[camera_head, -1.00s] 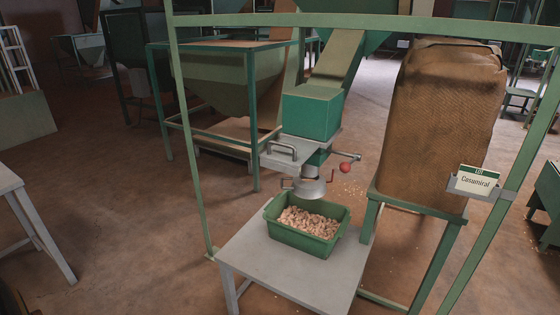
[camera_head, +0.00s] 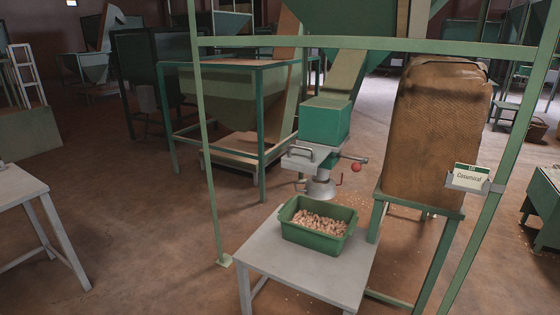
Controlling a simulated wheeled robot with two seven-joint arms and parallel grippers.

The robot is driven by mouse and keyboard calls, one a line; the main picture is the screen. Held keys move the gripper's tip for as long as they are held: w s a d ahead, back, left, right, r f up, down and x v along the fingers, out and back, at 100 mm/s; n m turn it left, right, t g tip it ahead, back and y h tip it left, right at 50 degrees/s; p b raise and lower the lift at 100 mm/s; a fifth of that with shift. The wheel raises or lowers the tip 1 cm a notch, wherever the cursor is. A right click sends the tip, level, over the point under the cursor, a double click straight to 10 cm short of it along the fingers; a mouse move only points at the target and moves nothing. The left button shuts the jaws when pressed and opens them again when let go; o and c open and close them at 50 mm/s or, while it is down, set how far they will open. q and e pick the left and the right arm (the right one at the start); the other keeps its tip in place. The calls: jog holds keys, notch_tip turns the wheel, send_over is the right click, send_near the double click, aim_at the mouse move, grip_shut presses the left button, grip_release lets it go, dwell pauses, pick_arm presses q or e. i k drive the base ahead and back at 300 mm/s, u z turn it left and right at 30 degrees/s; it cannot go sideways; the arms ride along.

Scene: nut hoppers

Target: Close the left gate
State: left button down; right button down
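One gate shows in the head view, and I cannot tell whether it is the left one. It is a grey metal slide plate with a bar handle (camera_head: 314,154) under a green chute box (camera_head: 325,121). A rod with a red ball knob (camera_head: 356,167) sticks out to its right. Below is a round metal spout (camera_head: 320,187) with small red-tipped levers. I cannot tell whether the gate is open or shut. A green crate (camera_head: 317,245) with nuts (camera_head: 320,223) stands below the spout. Neither of my grippers is in view.
The crate stands on a grey table (camera_head: 265,252). A green frame post (camera_head: 208,150) and crossbar (camera_head: 400,45) stand before the chute. A full brown sack (camera_head: 435,135) on a green stand is at right, by a "Casumiral" sign (camera_head: 468,177). Open floor (camera_head: 140,220) lies at left.

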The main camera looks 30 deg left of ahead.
aim_at(304, 158)
jog(key=z, duration=0.05)
jog(key=i, duration=0.9)
jog(key=u, duration=0.35)
